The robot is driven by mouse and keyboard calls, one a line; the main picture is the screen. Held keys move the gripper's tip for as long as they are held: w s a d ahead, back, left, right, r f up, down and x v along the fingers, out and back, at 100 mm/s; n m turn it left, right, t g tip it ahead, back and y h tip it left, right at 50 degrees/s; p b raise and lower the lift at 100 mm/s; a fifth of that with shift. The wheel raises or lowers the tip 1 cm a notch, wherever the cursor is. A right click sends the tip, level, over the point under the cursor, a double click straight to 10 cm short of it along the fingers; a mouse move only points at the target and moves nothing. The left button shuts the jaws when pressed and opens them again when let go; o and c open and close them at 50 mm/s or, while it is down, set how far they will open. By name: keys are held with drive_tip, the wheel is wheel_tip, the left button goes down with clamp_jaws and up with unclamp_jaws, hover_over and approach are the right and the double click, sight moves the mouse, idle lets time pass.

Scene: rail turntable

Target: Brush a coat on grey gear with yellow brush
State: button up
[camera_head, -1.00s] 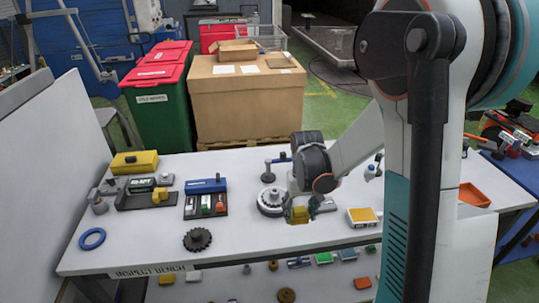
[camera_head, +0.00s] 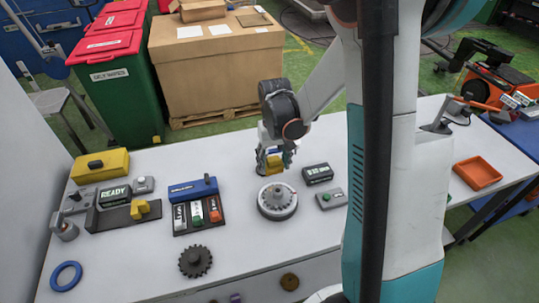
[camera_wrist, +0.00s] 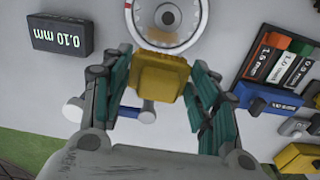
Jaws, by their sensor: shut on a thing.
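The yellow brush (camera_wrist: 160,75) is clamped between my gripper's teal-padded fingers in the wrist view. My gripper (camera_head: 275,157) is shut on it and hangs just behind the turntable in the head view. The grey gear (camera_head: 277,193) sits on the round pale turntable (camera_head: 278,213), with a short post at its middle. In the wrist view the gear (camera_wrist: 167,14) is cut by the top edge, just beyond the brush. An orange-brown patch shows there near the brush tip. The bristles are mostly hidden, and I cannot tell whether they touch the gear.
A black 0.10 mm display (camera_wrist: 60,35) stands beside the turntable. A rack of labelled blocks (camera_head: 197,212) and a dark gear (camera_head: 195,261) lie left of it. A blue ring (camera_head: 66,276) is front left; an orange tray (camera_head: 477,173) is right.

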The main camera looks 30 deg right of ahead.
sight(274, 168)
drive_tip(key=shift+s+r, duration=0.1)
drive_tip(key=shift+s, duration=0.05)
drive_tip(key=shift+f+b, duration=2.65)
drive_tip(key=shift+f, duration=0.3)
drive_tip(key=shift+f+b, duration=0.5)
drive_tip(key=shift+f, duration=0.1)
drive_tip(key=shift+s+a+b, duration=0.1)
drive_tip(key=shift+s+b, duration=0.25)
drive_tip(key=shift+s, duration=0.05)
idle(0.7)
drive_tip(key=shift+w, duration=0.45)
idle(0.3)
drive_tip(key=shift+s, duration=0.45)
idle(0.4)
drive_tip(key=shift+w+b, duration=0.4)
drive_tip(key=shift+w, duration=0.05)
idle(0.3)
